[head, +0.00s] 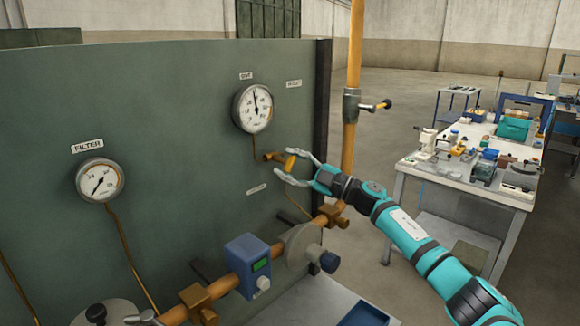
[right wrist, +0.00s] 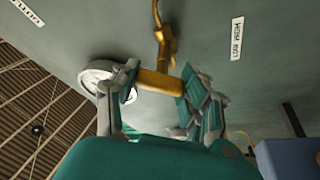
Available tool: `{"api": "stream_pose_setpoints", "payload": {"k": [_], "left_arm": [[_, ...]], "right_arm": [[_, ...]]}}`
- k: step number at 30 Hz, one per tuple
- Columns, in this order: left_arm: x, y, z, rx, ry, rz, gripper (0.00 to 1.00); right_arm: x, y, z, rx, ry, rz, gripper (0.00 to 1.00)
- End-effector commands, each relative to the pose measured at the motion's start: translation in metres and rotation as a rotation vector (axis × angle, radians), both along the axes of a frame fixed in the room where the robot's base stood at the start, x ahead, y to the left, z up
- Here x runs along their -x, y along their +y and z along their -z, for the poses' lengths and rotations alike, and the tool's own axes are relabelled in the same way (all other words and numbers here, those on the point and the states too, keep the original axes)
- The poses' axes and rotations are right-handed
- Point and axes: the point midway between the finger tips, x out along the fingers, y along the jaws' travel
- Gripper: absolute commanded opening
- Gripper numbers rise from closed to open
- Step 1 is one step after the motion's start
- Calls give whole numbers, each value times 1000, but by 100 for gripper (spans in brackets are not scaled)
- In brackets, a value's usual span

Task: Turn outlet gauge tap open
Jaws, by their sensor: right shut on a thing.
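The outlet gauge tap (head: 274,156) is a small brass tap on the thin pipe below the round white gauge marked OUT (head: 253,108). My right gripper (head: 284,163) reaches it from the right, one finger above and one below its brass handle (head: 290,162). In the right wrist view the handle (right wrist: 158,84) lies between the two fingers (right wrist: 155,95), and the gripper is shut on it. The gauge needle points nearly straight up. A grey piece at the bottom left edge, apparently my left gripper (head: 145,318), shows only its tip.
A FILTER gauge (head: 100,180) is on the green panel (head: 180,120) at the left. Below run an orange pipe with a blue meter (head: 247,265) and a grey disc (head: 303,245). A vertical orange pipe (head: 355,50) stands right of the panel. A cluttered workbench (head: 415,166) is at the right.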

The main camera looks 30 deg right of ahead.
Motion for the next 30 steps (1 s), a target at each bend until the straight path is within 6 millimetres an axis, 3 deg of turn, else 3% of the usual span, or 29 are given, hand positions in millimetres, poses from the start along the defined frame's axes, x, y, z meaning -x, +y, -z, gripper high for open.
{"api": "stream_pose_setpoints", "payload": {"k": [15,30], "left_arm": [[0,0,-5,0,0,1,40],[0,0,-9,0,0,1,40]], "right_arm": [[0,0,0,432,-149,0,12],[0,1,2,622,-214,-2,12]]}}
